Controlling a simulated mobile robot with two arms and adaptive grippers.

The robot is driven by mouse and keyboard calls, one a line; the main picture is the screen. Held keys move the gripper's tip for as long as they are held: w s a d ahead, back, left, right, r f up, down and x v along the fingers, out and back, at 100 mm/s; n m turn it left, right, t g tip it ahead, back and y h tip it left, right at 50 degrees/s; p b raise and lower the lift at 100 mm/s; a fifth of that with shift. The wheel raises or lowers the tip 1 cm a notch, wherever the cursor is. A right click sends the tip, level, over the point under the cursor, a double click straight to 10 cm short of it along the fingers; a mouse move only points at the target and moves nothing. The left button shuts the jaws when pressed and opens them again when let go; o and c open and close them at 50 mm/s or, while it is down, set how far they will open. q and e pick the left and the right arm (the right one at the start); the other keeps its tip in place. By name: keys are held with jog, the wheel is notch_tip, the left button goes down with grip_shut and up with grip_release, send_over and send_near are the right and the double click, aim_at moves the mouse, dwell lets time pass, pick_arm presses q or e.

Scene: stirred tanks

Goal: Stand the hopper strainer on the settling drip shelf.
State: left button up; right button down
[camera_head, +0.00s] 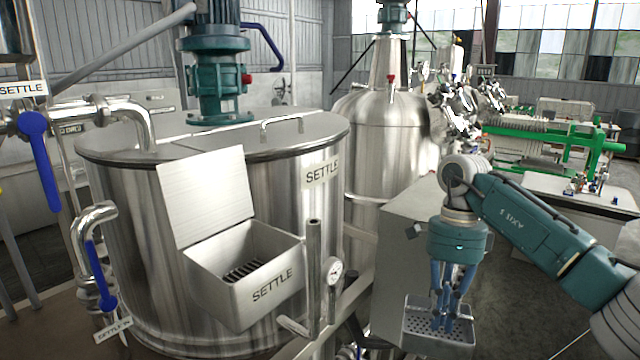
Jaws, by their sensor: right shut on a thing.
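The hopper strainer (436,343), a small grey metal basket with a perforated floor, is at the lower middle right. My right gripper (447,322) points down into it, its blue fingers shut on it; the exact grip spot is hard to see. The strainer looks roughly level. The settling hopper (232,297), a box marked SETTLE on the front of the big steel tank, stands with its lid (205,190) up and dark bars inside. I cannot make out the settling drip shelf for sure. My left gripper is not in view.
The settling tank (320,222) fills the left, with blue-handled valves (40,150) beside it. A pipe post (314,270) and gauge (333,270) stand right of the hopper. A grey cabinet (402,235) is just behind my right gripper. Open floor (530,300) lies further right.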

aim_at(420, 348)
jog(key=n, duration=0.2)
jog(key=f+n, duration=0.1)
jog(key=n, duration=0.1)
jog(key=d+n+h, duration=0.1)
jog(key=shift+w+f+n, duration=0.3)
jog(key=shift+f+n, duration=0.1)
jog(key=shift+a+r+n, duration=0.25)
jog(key=shift+r+n, duration=0.05)
jog(key=shift+n, duration=0.3)
jog(key=a+n, duration=0.1)
jog(key=s+a+r+n, duration=0.1)
jog(key=s+a+r+n+h, duration=0.1)
jog(key=n, duration=0.1)
jog(key=shift+s+a, duration=0.2)
jog(key=shift+a, duration=0.15)
jog(key=s+a+n, duration=0.2)
jog(key=s, duration=0.1)
jog(key=s+a+f+n+t, duration=0.1)
jog(key=s+n, duration=0.1)
jog(key=s+d+f+n+t, duration=0.1)
jog(key=s+f+n, duration=0.2)
jog(key=s, duration=0.4)
jog(key=s+d+f+n, duration=0.1)
jog(key=s+f+n, duration=0.3)
jog(key=s, duration=0.3)
notch_tip(420, 348, down, 6)
jog(key=b, duration=0.6)
jog(key=shift+d+f+h+b, duration=0.2)
jog(key=shift+h+b, duration=0.1)
jog(key=shift+h, duration=0.1)
